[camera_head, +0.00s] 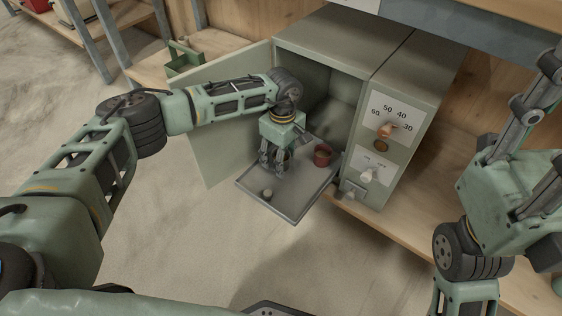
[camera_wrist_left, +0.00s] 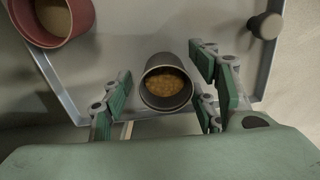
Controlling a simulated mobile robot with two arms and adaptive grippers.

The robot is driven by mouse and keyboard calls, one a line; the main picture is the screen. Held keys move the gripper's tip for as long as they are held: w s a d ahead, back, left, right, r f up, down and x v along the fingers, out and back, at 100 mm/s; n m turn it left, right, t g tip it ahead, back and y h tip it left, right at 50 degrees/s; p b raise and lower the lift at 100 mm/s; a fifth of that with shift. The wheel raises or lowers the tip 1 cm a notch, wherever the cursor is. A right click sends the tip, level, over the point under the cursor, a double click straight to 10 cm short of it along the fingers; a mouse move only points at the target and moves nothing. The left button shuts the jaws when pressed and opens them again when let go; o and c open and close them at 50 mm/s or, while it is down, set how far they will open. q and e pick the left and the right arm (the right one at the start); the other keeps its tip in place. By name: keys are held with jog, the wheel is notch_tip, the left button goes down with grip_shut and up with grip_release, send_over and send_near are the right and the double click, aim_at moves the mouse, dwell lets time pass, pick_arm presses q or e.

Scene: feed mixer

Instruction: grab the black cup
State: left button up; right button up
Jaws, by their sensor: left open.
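The black cup (camera_wrist_left: 167,85) is dark, round and upright, with orange-brown grains inside. In the left wrist view it sits between the fingers of my left gripper (camera_wrist_left: 163,92), with gaps visible on both sides. In the head view my left gripper (camera_head: 274,160) points down over the grey tray (camera_head: 292,208), and its fingers hide the black cup. My left gripper is open. My right arm shows at the right edge of the head view, but its fingers are out of frame.
A red cup (camera_head: 322,155) stands on the tray, and it also shows in the left wrist view (camera_wrist_left: 50,22). A small knob (camera_head: 267,194) is near the tray's front. The mixer (camera_head: 395,125) stands behind with its door (camera_head: 215,155) open at the left.

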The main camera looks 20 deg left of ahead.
pick_arm(q)
jog(key=c, duration=1.1)
jog(key=shift+c, duration=0.4)
jog(key=shift+r, duration=0.15)
